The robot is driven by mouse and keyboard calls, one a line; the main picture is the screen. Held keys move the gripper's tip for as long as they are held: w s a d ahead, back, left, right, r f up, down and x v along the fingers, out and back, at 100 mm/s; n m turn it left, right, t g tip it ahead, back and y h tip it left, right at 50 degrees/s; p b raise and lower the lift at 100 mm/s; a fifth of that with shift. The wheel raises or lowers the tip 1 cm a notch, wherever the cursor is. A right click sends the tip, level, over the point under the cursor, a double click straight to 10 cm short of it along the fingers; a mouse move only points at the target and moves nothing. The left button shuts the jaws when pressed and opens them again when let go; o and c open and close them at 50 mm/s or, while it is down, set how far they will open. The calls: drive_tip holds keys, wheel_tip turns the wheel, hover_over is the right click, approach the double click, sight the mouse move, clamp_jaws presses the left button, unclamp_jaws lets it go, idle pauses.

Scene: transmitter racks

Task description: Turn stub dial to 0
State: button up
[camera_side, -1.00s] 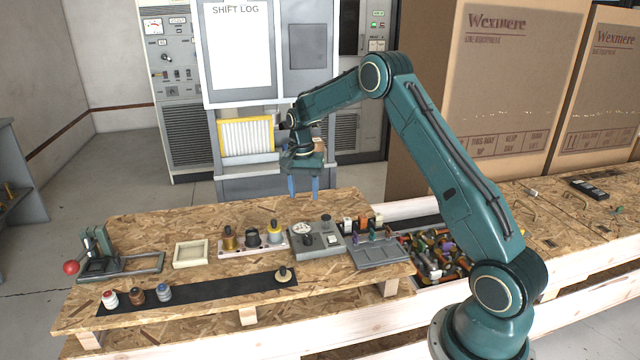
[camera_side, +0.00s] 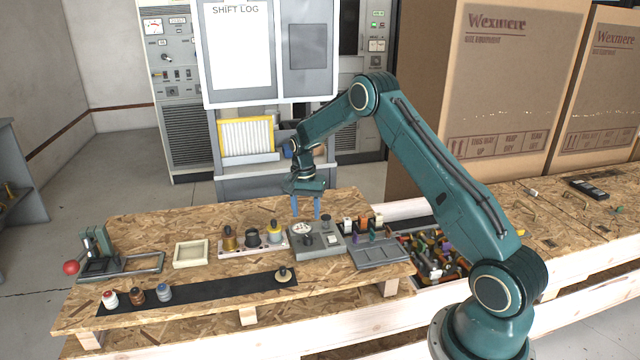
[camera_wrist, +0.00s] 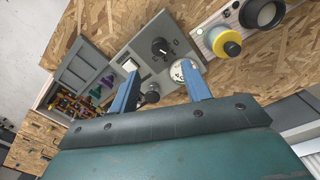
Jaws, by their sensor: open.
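A grey control box (camera_side: 328,246) stands on the wooden bench, with a white round scale (camera_side: 301,228), a black knob (camera_side: 308,240) in front and another dark knob (camera_side: 326,218) at the back right. I cannot read which knob is the stub dial. My gripper (camera_side: 306,211) is open and empty, pointing down just above the back of the box. In the wrist view its blue fingers (camera_wrist: 160,76) straddle the rear knob (camera_wrist: 150,95) in the picture, apart from it. The front knob (camera_wrist: 160,47) and the white scale (camera_wrist: 182,68) show beyond; the scale's numbers are too small to read.
A grey tray (camera_side: 375,256) and a bin of small parts (camera_side: 432,262) lie right. A black mat (camera_side: 215,292) runs along the front. A pale square dish (camera_side: 191,253) stands farther left.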

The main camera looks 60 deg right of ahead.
sight(308, 236)
drive_tip(key=f, duration=0.8)
drive_tip(key=shift+s+f, duration=0.2)
drive_tip(key=shift+f, duration=0.15)
drive_tip(key=c, duration=1)
